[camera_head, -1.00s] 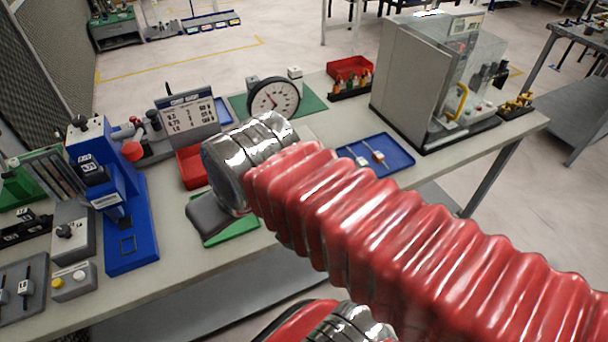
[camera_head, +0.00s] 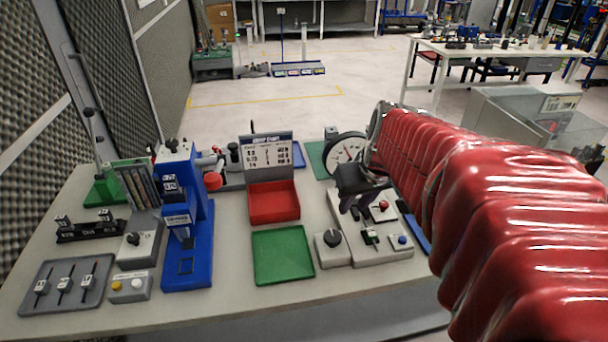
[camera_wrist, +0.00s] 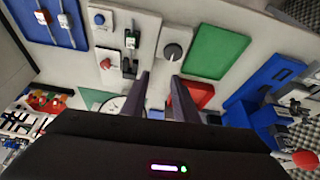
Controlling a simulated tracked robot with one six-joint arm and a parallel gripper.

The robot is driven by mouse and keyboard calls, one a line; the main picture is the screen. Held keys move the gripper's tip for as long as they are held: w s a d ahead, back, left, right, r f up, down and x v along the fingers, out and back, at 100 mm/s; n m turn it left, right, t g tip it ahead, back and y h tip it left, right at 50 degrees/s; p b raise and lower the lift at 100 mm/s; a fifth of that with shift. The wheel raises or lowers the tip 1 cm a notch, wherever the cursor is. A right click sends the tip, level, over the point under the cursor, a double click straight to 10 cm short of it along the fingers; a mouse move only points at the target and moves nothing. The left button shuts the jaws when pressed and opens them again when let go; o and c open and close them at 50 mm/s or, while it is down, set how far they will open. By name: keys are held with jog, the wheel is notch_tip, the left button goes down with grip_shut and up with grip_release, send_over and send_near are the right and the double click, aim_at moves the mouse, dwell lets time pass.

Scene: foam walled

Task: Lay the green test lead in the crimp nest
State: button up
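A small green-bodied piece that looks like the green test lead (camera_head: 370,236) lies on a pale grey fixture (camera_head: 392,252) with a red and a blue button. It also shows in the wrist view (camera_wrist: 131,38). My gripper (camera_head: 358,206) hangs above the back of this fixture, apart from the lead. In the wrist view my gripper (camera_wrist: 160,75) has its two dark fingers apart with nothing between them. A blue press (camera_head: 187,225) stands to the left, with a square outline on its base. I cannot tell for certain which part is the crimp nest.
A grey knob box (camera_head: 332,249) sits beside the fixture. A green tray (camera_head: 282,257) and a red bin (camera_head: 273,202) lie between it and the press. A grey tray (camera_head: 90,298) of small pieces is front left. A blue tray (camera_wrist: 48,32) holds two pieces. A dial gauge (camera_head: 346,148) stands behind.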

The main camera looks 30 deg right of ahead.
jog(key=d+f, duration=0.1)
jog(key=d, duration=0.7)
jog(key=shift+f+m, duration=0.3)
jog(key=shift+m, duration=0.1)
jog(key=shift+s, duration=0.1)
send_near(366, 223)
jog(key=shift+x, duration=1.2)
jog(key=shift+x, duration=2.65)
jog(key=shift+a, duration=0.1)
jog(key=shift+c, duration=0.3)
